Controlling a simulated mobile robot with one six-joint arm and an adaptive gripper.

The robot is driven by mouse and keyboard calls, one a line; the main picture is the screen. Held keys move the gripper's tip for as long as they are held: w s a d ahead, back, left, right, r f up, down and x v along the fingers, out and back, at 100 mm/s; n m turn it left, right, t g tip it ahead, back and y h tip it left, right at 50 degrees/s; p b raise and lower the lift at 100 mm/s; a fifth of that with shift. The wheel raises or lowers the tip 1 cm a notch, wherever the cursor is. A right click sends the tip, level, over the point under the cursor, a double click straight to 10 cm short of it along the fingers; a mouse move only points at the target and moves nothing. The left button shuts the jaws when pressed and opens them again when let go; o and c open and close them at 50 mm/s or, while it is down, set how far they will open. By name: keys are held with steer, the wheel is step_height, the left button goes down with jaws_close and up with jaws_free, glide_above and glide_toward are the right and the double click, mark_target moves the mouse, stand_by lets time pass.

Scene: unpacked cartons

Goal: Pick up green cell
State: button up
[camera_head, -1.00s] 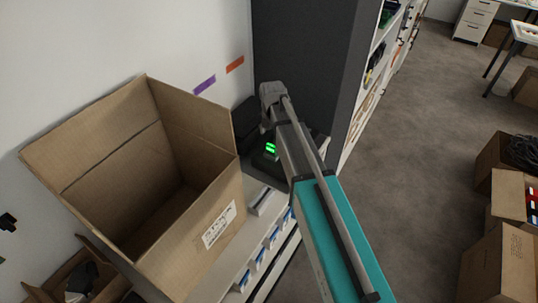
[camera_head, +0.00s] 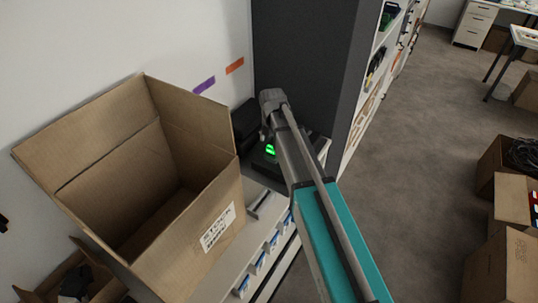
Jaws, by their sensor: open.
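The green cell (camera_head: 270,150) shows as a small bright green patch on a dark unit at the back of the shelf top, just left of my arm. My arm reaches from the lower right over the shelf and partly covers the dark unit. My gripper (camera_head: 267,128) points down near the green cell, mostly hidden behind my wrist; its fingers are small and dark here. It is open and seems to hold nothing. I cannot tell whether it touches the cell.
A large open cardboard box (camera_head: 150,190) stands left on the white drawer unit (camera_head: 262,235). A dark cabinet side (camera_head: 305,70) rises right behind my gripper. Several cartons (camera_head: 500,265) stand on the floor at the right. The floor between is clear.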

mark_target(271, 146)
steer(key=shift+s+f+b, duration=0.1)
steer(key=shift+f+b, duration=1.65)
steer(key=shift+f, duration=0.25)
steer(key=shift+c, duration=0.3)
steer(key=c, duration=1.3)
steer(key=shift+r, duration=0.1)
step_height(271, 146, up, 3)
steer(key=p, duration=0.3)
steer(key=shift+f, duration=0.2)
steer(key=s+r+p, duration=0.3)
steer(key=s, duration=0.1)
steer(key=s+d+r+p, duration=0.1)
steer(key=s+r+p, duration=0.2)
steer(key=s, duration=0.2)
steer(key=s+d+r+p, duration=0.1)
steer(key=s+r+p, duration=0.3)
steer(key=s, duration=0.1)
steer(key=shift+r, duration=0.1)
